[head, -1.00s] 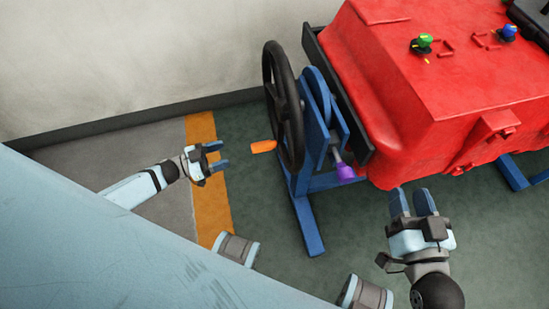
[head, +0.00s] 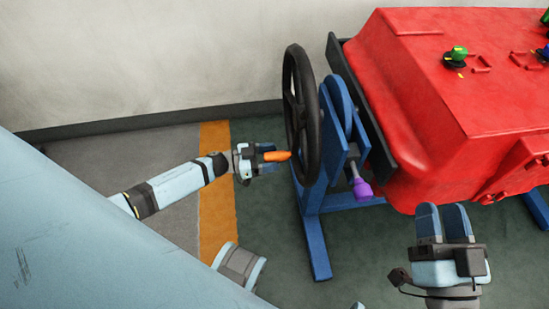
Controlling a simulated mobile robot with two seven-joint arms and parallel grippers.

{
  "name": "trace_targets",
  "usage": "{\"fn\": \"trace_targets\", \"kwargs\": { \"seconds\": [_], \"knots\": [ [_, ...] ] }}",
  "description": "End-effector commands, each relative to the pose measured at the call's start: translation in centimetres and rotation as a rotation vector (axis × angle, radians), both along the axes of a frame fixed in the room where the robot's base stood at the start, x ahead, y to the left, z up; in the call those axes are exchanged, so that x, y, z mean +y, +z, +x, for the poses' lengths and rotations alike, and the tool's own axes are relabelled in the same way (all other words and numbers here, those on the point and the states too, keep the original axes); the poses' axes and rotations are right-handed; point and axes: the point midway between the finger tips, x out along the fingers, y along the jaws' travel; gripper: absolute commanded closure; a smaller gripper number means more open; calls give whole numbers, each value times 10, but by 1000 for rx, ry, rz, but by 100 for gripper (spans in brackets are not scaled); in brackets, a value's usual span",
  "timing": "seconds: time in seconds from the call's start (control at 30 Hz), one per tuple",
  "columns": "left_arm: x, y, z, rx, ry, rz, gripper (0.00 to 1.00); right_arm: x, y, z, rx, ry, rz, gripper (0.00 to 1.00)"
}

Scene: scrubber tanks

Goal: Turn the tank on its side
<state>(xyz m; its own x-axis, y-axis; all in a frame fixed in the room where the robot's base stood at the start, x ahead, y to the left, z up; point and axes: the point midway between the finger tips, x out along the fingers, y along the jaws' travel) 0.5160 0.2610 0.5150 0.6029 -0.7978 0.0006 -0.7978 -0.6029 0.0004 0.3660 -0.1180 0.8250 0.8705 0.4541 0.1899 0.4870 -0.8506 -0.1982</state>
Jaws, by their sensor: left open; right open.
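The red tank (head: 440,80) is mounted on a blue stand (head: 312,235) and sits upright, with its valve knobs on top. A black handwheel (head: 301,115) is at its left end, with an orange handle (head: 277,156) sticking out to the left. A purple knob (head: 362,190) is on the stand beside the tank. My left gripper (head: 272,157) is open at the orange handle, with its fingers around or beside it; I cannot tell whether they touch. My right gripper (head: 442,222) is open and empty in front of the tank's lower edge.
A green-topped valve (head: 456,56) is on top of the tank. A pale wall (head: 150,50) stands behind. The floor has an orange stripe (head: 217,190), and the floor between the stand and my body is clear.

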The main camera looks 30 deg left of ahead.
Motion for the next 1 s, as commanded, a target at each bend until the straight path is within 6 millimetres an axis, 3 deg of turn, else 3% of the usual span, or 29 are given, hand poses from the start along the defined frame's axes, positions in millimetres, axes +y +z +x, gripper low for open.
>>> {"fn": "trace_targets", "kwargs": {
  "seconds": [0.43,0.47,0.7,1.0],
  "knots": [
    [-11,0,8,1,0,1,40,0,-7,1,23,3,-10,57],
    [-11,0,8,1,0,1,42,0,-7,1,22,3,-11,57],
    [-11,0,8,0,0,1,97,0,-6,1,20,2,-12,57],
    [-12,1,6,11,-1,-7,100,-1,0,1,10,0,-10,57]
  ]
}}
